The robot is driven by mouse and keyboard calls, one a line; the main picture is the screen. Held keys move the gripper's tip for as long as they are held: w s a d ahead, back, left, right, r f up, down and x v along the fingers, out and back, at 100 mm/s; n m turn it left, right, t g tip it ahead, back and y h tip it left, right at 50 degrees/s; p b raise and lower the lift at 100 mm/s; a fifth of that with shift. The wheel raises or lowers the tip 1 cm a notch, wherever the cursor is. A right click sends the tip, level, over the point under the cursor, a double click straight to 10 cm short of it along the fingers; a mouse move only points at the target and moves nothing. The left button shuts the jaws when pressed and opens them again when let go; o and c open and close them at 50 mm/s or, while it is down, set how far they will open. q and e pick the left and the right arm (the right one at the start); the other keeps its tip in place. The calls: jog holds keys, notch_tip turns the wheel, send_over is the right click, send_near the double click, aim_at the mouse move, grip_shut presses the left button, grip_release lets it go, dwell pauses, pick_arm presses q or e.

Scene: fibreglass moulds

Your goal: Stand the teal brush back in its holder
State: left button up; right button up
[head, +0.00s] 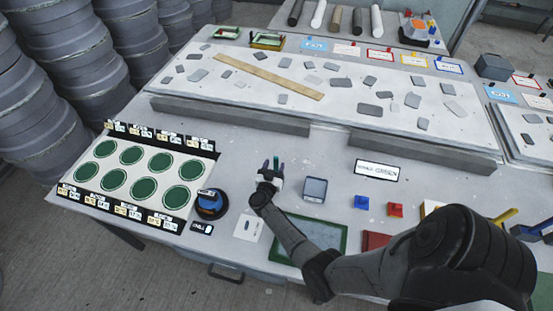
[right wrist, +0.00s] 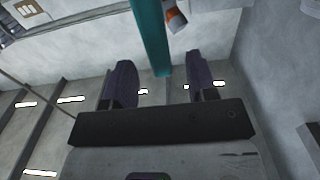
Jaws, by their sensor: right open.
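A teal bar (right wrist: 150,40), which looks like the brush's handle, runs down from the top edge of the right wrist view into the gap between my fingers. My right gripper (right wrist: 160,85) is open, with one dark finger on each side of the bar and a visible gap on both sides. In the head view my right gripper (head: 271,165) is over the middle of the table, and a small teal upright piece (head: 276,162) shows between its fingertips. The brush's lower part and any holder under it are hidden or too small to tell. My left gripper is not in view.
A white board with green discs (head: 145,188) and a blue-black round device (head: 209,205) stand left of the gripper. A grey box (head: 315,189) is close on its right. A green-framed tray (head: 312,235) lies in front. A long grey bar (head: 400,151) lies behind.

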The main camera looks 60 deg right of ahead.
jog(key=v, duration=0.9)
jog(key=shift+a, duration=0.25)
